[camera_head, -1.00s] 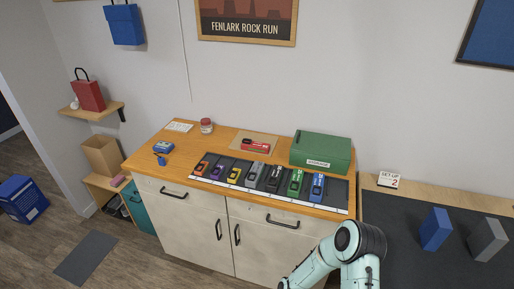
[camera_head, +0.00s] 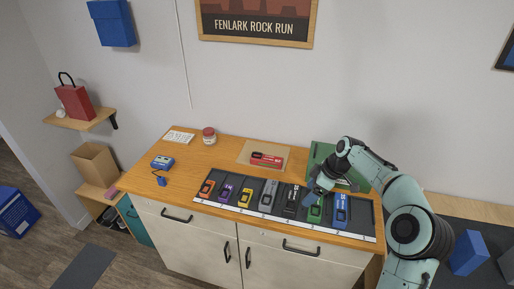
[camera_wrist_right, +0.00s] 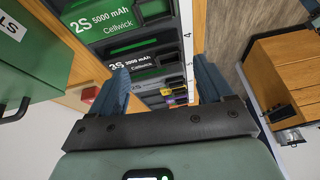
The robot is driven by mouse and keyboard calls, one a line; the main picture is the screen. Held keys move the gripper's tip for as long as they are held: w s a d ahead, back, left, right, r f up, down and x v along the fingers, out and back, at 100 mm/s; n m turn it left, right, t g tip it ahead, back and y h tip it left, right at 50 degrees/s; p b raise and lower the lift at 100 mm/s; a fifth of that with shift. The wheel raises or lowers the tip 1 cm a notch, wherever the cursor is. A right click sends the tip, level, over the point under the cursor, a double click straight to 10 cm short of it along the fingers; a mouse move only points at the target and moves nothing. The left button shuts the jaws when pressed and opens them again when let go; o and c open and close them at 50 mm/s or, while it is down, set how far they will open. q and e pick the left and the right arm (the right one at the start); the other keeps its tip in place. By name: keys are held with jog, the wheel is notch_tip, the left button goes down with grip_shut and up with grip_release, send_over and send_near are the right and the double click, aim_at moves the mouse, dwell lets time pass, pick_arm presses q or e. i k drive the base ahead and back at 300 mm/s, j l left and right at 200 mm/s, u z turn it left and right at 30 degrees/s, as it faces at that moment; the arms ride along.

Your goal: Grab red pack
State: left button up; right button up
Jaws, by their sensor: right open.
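The red pack (camera_head: 266,159) lies on a tan mat (camera_head: 248,152) at the back middle of the wooden counter. A small red patch at the left in the right wrist view (camera_wrist_right: 90,95) may be part of it. My right gripper (camera_head: 311,196) is over the right part of the row of packs, to the right of and nearer than the red pack. Its two blue fingers are apart and nothing is held between them in the right wrist view (camera_wrist_right: 165,88). My left gripper is not in view.
A black tray (camera_head: 357,229) holds several coloured packs along the counter front. A green box (camera_head: 320,152) stands at the back right, partly behind my right arm.

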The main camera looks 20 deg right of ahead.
aim_at(257, 158)
jog(key=i, duration=0.85)
